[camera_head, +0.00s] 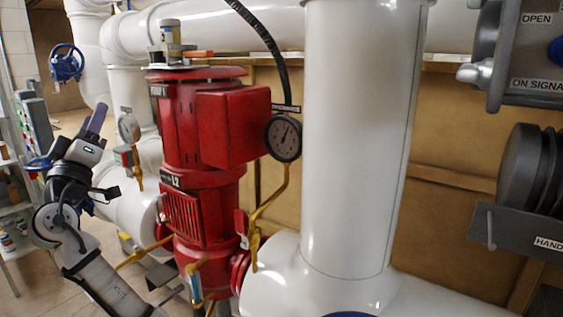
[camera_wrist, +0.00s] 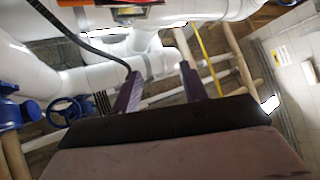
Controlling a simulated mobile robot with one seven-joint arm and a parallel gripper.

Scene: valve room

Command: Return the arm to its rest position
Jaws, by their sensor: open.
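My arm is folded at the left of the head view, in front of the pipes and shelf. My gripper (camera_head: 97,118) points up there, left of the red pump (camera_head: 204,160), and touches nothing that I can see. In the wrist view my gripper (camera_wrist: 160,95) shows two purple fingers spread apart with nothing between them.
A thick white pipe (camera_head: 360,140) stands right of the pump. A pressure gauge (camera_head: 284,138) is on the pump's right. A blue handwheel (camera_head: 66,64) is at the upper left. A shelf (camera_head: 15,215) stands behind my arm.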

